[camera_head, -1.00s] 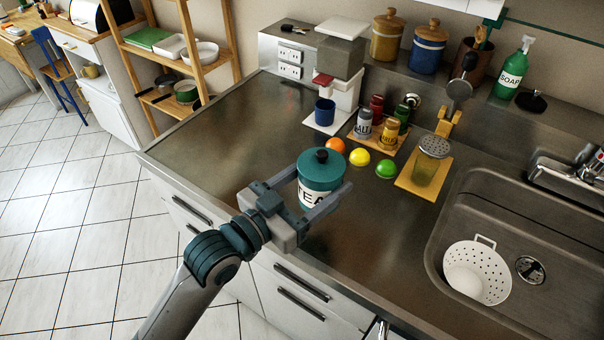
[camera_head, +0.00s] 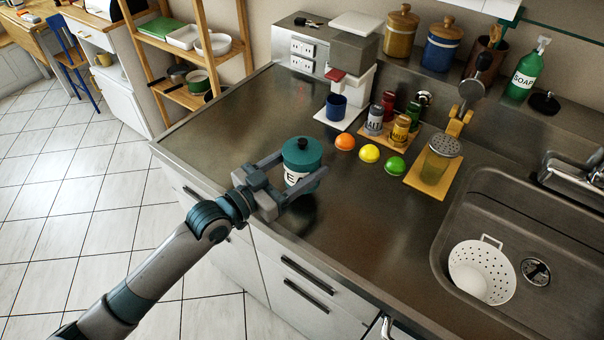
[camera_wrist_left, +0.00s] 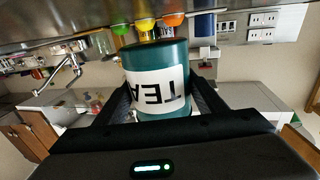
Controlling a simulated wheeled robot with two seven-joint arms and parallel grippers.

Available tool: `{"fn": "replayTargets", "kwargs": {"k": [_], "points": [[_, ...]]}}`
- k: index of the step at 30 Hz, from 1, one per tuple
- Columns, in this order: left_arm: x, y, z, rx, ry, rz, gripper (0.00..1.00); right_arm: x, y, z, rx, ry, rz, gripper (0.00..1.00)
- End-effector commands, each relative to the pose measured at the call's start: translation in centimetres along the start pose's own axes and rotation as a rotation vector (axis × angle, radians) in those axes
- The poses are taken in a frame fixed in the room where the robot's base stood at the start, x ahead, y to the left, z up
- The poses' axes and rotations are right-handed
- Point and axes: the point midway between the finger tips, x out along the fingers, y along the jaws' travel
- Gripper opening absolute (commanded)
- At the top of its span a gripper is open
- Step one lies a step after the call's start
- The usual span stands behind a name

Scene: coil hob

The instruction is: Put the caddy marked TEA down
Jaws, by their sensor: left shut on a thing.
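The TEA caddy (camera_head: 300,157) is a teal canister with a dark knobbed lid and a white label. It stands upright near the front edge of the steel counter (camera_head: 235,120). My left gripper (camera_head: 298,172) is shut on it, one finger on each side, and hides part of its label and base. The caddy also shows in the left wrist view (camera_wrist_left: 157,80), upside down between the fingers (camera_wrist_left: 160,98). I cannot tell whether its base touches the counter. My right gripper is not in view.
An orange ball (camera_head: 345,142), a yellow ball (camera_head: 369,153) and a green ball (camera_head: 395,166) lie right of the caddy. Behind them are spice jars and a blue cup (camera_head: 336,106). The sink (camera_head: 500,215) is at right. The counter left of the caddy is clear.

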Motion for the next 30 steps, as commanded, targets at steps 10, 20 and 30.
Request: {"fn": "replayTargets", "kwargs": {"k": [10,20,30], "points": [[0.0,0.0,2.8,0.001,0.001,0.000,0.30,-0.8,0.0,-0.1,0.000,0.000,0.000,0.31],[0.0,0.0,3.8,0.001,0.004,0.000,0.30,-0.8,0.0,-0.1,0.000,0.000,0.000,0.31],[0.0,0.0,4.2,0.000,0.000,0.000,0.83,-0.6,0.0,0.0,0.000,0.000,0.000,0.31]]}}
